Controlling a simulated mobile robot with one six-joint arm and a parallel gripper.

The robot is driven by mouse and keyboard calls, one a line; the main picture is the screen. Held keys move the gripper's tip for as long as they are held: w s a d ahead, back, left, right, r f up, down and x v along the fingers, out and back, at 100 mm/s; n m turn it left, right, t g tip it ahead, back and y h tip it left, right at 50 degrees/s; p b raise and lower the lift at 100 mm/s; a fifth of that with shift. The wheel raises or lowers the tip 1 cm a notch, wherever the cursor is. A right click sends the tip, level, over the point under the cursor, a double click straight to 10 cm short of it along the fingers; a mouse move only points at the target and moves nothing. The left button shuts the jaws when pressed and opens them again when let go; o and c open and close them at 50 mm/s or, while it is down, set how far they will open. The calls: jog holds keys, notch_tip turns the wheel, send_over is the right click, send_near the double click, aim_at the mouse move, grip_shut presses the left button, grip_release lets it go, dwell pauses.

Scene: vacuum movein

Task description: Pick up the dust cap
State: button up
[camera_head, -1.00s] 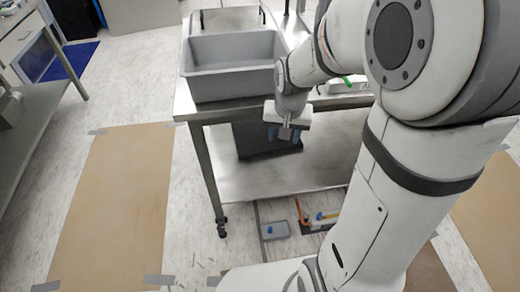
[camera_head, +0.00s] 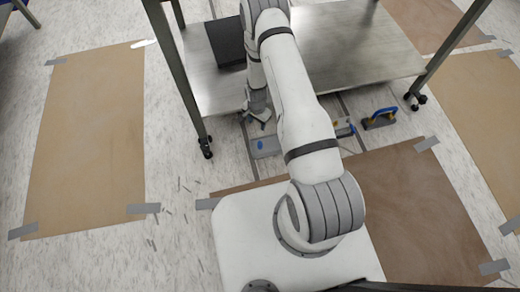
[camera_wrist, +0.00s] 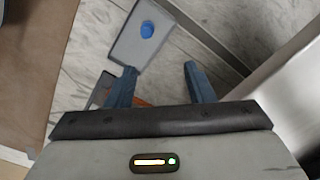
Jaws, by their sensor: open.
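A small round blue cap, which I take for the dust cap (camera_head: 260,145), sits on a grey block on the floor near the table's lower shelf. It also shows in the wrist view (camera_wrist: 147,30), on the flat grey face of the block (camera_wrist: 142,45). My gripper (camera_wrist: 159,69) is open with nothing between its two blue fingers. The cap lies beyond the fingertips in the wrist view, slightly left of the middle of the gap. In the head view my gripper (camera_head: 257,112) hangs low just above the block, and its fingers are hard to make out.
A metal table's lower shelf (camera_head: 355,50) holds a black box (camera_head: 228,42). A table leg (camera_head: 180,75) stands left of the gripper. Brown sheets (camera_head: 88,140) are taped down on the floor.

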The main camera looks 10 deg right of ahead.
aim_at(260, 143)
jog(key=shift+m, duration=0.4)
jog(key=f, duration=0.3)
jog(key=s+f+b, duration=0.1)
jog(key=f, duration=0.3)
jog(key=s+f+b, duration=0.1)
jog(key=f, duration=0.2)
jog(key=shift+s+f, duration=0.15)
jog(key=shift+f, duration=0.2)
jog(key=f+b, duration=0.2)
jog(key=f, duration=0.1)
jog(key=f+b, duration=0.1)
jog(key=f, duration=0.1)
jog(key=shift+s+d, duration=0.1)
jog(key=shift+d, duration=0.15)
jog(key=c, duration=1)
jog(key=shift+r, duration=0.1)
